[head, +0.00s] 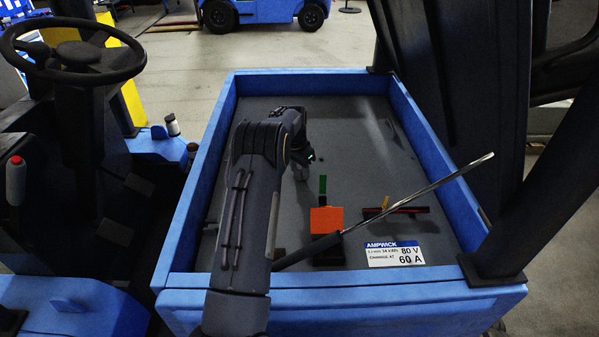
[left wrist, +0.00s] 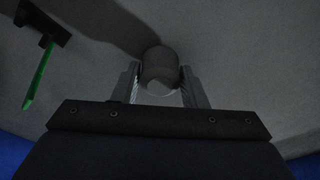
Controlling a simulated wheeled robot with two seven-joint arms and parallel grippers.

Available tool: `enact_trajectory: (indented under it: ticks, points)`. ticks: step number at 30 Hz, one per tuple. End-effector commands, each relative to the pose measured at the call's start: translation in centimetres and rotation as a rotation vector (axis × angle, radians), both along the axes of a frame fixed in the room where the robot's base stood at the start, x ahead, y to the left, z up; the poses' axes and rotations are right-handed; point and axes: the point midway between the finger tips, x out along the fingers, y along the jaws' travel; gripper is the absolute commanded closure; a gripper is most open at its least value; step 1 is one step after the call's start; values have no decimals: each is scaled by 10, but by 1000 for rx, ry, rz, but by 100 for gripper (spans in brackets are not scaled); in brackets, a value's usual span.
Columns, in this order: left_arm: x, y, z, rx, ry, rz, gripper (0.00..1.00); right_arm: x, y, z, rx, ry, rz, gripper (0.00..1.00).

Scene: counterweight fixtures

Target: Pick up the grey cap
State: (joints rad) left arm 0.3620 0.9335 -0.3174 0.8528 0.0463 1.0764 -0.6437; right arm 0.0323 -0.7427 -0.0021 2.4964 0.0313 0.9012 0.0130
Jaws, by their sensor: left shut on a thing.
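The grey cap (left wrist: 159,66) shows in the left wrist view as a short round grey piece between the two finger pads. My left gripper (left wrist: 160,90) is shut on it, with one finger on each side. In the head view my left gripper (head: 301,172) points down over the dark grey floor of the blue-walled tray. My own arm and wrist hide most of the gripper there, and I cannot make out the cap clearly. I cannot tell whether the cap touches the tray floor. My right gripper is in neither view.
The tray has raised blue walls (head: 430,140). An orange plate (head: 326,219) and a green upright strip (head: 323,185) stand near the gripper. A long metal lever (head: 420,190) slants across the right side. A red bar (head: 396,211) lies beside it. The tray's far part is clear.

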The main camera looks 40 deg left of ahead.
Motion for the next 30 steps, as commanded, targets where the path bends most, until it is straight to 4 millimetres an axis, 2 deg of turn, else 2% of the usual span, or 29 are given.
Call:
enact_trajectory:
  ticks: [4, 12, 21, 30]
  points:
    - [0, 0, 23, 2, -4, -1, 70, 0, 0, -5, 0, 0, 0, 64]
    - [-42, -33, 82, 0, -6, -2, 70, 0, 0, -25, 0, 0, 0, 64]
    - [-93, -73, 108, 0, -3, -1, 70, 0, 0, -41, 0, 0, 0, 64]
    - [-111, -86, 119, 0, 1, -1, 70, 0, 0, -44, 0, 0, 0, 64]
